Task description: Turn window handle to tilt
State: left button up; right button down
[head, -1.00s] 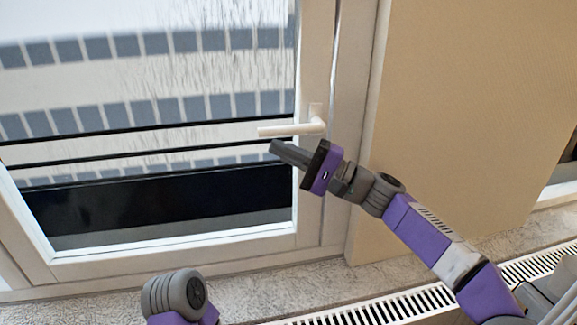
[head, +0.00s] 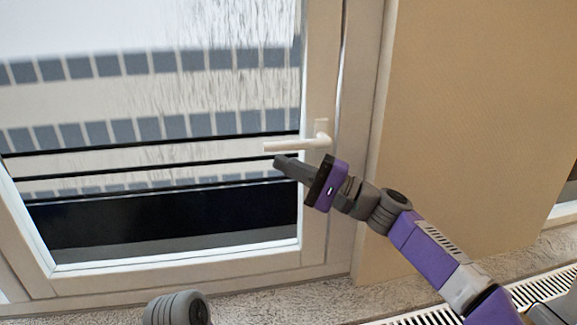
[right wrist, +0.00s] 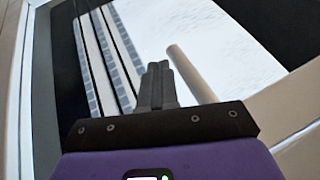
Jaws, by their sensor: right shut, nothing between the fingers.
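The white window handle (head: 297,144) is on the right stile of the window frame in the head view. Its lever points left, about horizontal, from a short upright base plate. My right gripper (head: 279,161) is shut and empty just below the lever in the head view. In the right wrist view the shut fingers (right wrist: 157,76) lie beside the handle's lever (right wrist: 192,73), with a narrow gap between them in the picture. I cannot tell whether they touch. My left gripper is out of view; only a rounded grey part of my left arm shows at the bottom.
The closed-looking window frame (head: 314,240) surrounds the glass (head: 150,100). A beige wall panel (head: 470,110) stands to the right. A speckled sill (head: 270,299) and a white slotted grille (head: 430,316) run along below. The space left of the gripper, in front of the glass, is clear.

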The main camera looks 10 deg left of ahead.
jog(key=s+d+f+b, duration=0.1)
jog(key=d+f+b, duration=0.4)
jog(key=d+f, duration=0.2)
jog(key=shift+s+d, duration=0.25)
jog(key=shift+d, duration=0.95)
